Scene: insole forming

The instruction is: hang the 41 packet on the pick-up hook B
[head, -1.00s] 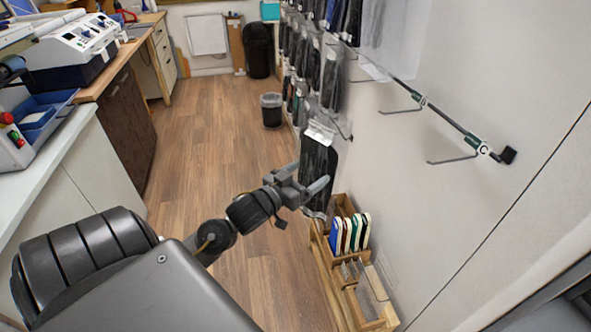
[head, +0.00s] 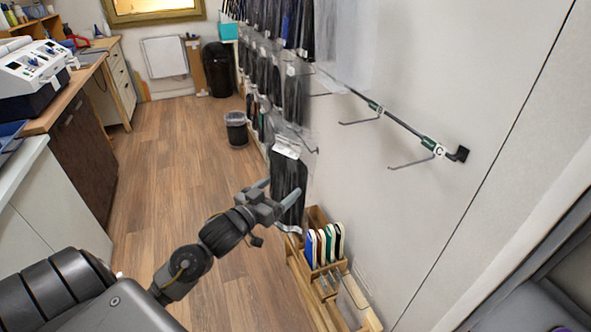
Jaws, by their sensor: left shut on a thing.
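My left gripper (head: 276,193) is shut on a dark packet (head: 289,172) with a clear top and a pale header. The packet hangs upright in front of the white wall, its lower part between the fingers. I cannot read a number on it. A rail on the wall carries an empty hook with a green tag marked C (head: 410,163). To its left is another empty hook (head: 360,122) with a green tag whose letter is too small to read. The packet is left of and lower than both hooks, apart from them. My right gripper is not in view.
Rows of hanging dark packets (head: 268,75) fill the wall further back. A wooden rack (head: 300,270) with coloured pieces stands below the packet by the wall. A bin (head: 236,130) stands on the floor. Counters line the left side; the wooden floor between is clear.

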